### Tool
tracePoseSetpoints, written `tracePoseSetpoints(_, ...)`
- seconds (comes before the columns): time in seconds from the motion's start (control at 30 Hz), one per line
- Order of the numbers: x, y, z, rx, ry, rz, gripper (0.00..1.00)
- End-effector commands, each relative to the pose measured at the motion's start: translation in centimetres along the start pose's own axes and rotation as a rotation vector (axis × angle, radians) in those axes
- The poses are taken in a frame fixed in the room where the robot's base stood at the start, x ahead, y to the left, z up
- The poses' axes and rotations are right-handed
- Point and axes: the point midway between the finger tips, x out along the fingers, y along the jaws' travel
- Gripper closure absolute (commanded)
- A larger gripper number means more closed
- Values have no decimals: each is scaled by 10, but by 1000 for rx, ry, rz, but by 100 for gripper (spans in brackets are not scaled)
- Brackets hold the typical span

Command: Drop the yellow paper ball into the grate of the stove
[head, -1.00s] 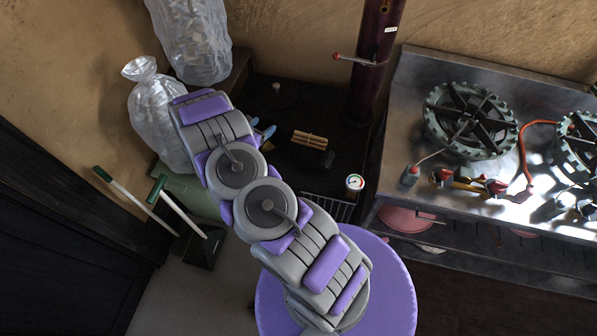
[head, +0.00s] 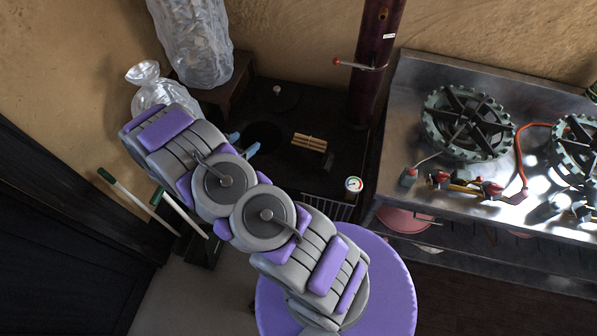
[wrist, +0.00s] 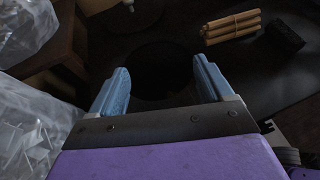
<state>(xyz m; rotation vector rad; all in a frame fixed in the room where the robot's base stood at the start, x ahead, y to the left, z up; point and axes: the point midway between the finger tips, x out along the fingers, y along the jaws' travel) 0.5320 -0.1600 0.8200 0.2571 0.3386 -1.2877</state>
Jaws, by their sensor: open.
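The black stove (head: 325,108) stands against the wall at upper middle in the head view. Its dark round opening (head: 265,136) shows just past my fingertips; in the wrist view the opening (wrist: 160,75) lies between and beyond the fingers. My gripper (head: 245,143) has two blue fingers spread apart with nothing between them; it also shows in the wrist view (wrist: 161,72). The yellow paper ball is not visible in either current view. The inside of the opening is too dark to make out.
A tied bundle of sticks (head: 309,141) and a small dark block (wrist: 285,34) lie on the stove right of the opening. A stovepipe (head: 374,60) rises behind. Clear plastic bags (head: 190,40) stand left. A steel gas cooker (head: 420,80) stands right.

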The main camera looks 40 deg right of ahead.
Motion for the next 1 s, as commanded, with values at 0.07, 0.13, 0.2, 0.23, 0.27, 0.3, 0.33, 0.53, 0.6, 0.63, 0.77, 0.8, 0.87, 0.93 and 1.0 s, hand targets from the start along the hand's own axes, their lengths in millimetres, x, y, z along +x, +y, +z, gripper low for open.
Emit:
tracePoseSetpoints(0.07, -19, 2, 2, -1, -1, 6, 20)
tracePoseSetpoints(0.13, -31, 1, 2, 0, 0, 4, 20)
tracePoseSetpoints(0.2, -41, 1, 2, 1, 1, 3, 20)
tracePoseSetpoints(0.23, -45, 1, 2, 1, 1, 4, 20)
tracePoseSetpoints(0.27, -48, 1, 2, 1, 1, 3, 20)
tracePoseSetpoints(0.3, -52, 1, 2, 1, 1, 3, 20)
tracePoseSetpoints(0.33, -54, 1, 1, 1, 1, 3, 20)
tracePoseSetpoints(0.53, -60, 0, 1, 1, 1, 1, 20)
tracePoseSetpoints(0.6, -60, 0, 1, 1, 2, 1, 20)
tracePoseSetpoints(0.63, -60, 0, 1, 1, 2, 1, 20)
tracePoseSetpoints(0.77, -60, 0, 1, 1, 1, 0, 20)
tracePoseSetpoints(0.8, -60, 0, 1, 1, 1, 0, 20)
tracePoseSetpoints(0.87, -60, 0, 1, 1, 1, 0, 20)
tracePoseSetpoints(0.93, -60, 0, 1, 1, 1, 0, 20)
tracePoseSetpoints(1.0, -60, -1, 2, 6, 2, -3, 20)
